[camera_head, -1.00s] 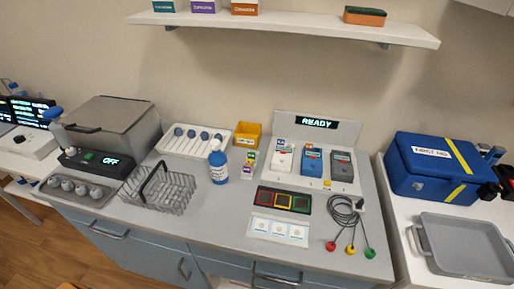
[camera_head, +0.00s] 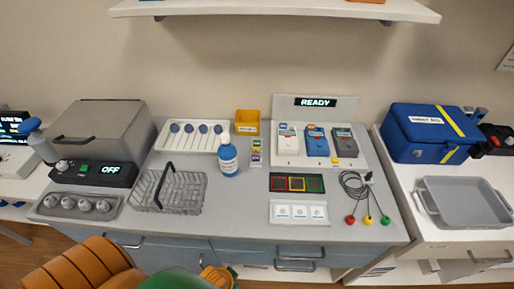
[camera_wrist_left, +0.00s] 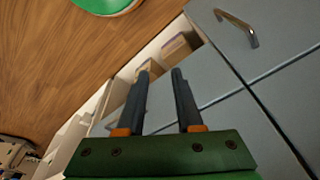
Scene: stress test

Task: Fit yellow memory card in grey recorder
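A small yellow piece (camera_head: 335,160), which looks like the memory card, lies on the pale recorder stand at the front, between the blue and grey recorders. The grey recorder (camera_head: 345,141) stands upright at the right of the row of three. Its slot is too small to make out. My left arm enters the head view at the bottom left, low in front of the cabinets. My left gripper (camera_wrist_left: 160,95) shows in the left wrist view with its two dark fingers apart and nothing between them. It is well away from the card. My right gripper is not in view.
White (camera_head: 288,139) and blue (camera_head: 316,140) recorders stand beside the grey one. Coloured pads (camera_head: 297,184), a white panel (camera_head: 298,213) and cables with coloured ends (camera_head: 353,190) lie in front. A blue bottle (camera_head: 228,158) and wire basket (camera_head: 170,191) stand left. A shelf (camera_head: 275,10) overhangs.

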